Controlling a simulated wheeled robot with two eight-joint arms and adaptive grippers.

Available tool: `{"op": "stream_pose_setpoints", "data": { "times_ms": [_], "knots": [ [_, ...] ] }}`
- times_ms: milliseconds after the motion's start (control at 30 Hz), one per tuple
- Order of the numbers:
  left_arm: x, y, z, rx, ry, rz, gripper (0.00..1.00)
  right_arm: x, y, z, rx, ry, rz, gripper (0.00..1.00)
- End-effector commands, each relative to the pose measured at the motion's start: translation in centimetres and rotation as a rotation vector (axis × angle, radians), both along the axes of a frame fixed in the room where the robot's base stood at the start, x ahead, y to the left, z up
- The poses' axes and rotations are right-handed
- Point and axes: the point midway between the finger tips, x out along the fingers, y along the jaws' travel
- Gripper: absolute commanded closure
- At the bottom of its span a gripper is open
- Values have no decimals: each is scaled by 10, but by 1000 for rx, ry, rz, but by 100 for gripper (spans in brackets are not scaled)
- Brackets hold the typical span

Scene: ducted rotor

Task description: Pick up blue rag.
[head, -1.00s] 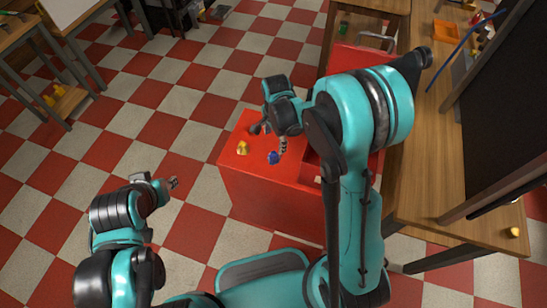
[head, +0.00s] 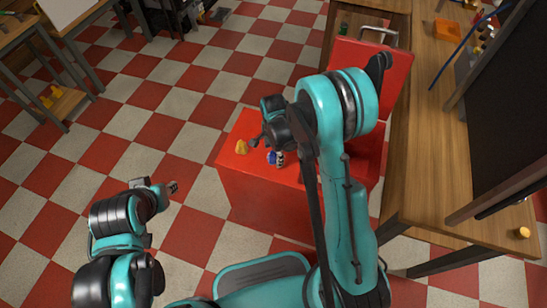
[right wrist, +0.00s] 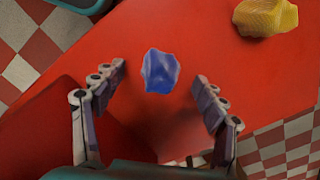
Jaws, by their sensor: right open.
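The blue rag (head: 272,157) is a small crumpled lump on top of the red cabinet, near its front edge. It also shows in the right wrist view (right wrist: 160,71), beyond and between the open fingers. My right gripper (head: 267,150) is over the cabinet top, right by the rag, and partly hides it in the head view. In the right wrist view my right gripper (right wrist: 161,78) is open and empty, with a finger on each side of the rag and no contact visible. My left gripper (head: 173,187) is away to the left, above the floor; its jaws are too small to judge.
A yellow rag (head: 241,147) lies on the red cabinet (head: 255,195), left of the blue one; it also shows in the wrist view (right wrist: 265,16). The cabinet has an open compartment to the right. A wooden workbench (head: 425,190) stands close on the right.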

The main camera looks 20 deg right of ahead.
Motion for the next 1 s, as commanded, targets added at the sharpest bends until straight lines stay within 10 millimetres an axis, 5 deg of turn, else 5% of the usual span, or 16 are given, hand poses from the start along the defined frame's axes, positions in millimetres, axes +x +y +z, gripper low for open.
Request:
{"op": "stream_pose_setpoints", "data": {
  "times_ms": [33, 233, 600, 1000],
  "knots": [
    [0, 0, 1, 0, 0, 0, 68, 0, 0, 1, 0, 0, 0, 28],
    [0, 0, 1, 0, 0, 0, 68, 0, 0, 1, 0, 0, 0, 81],
    [0, 0, 3, 0, 0, 0, 68, 0, 0, 6, 0, 0, 0, 88],
    [0, 0, 36, 0, 0, 0, 68, 0, 0, 83, 0, 0, 0, 88]
  ]
}}
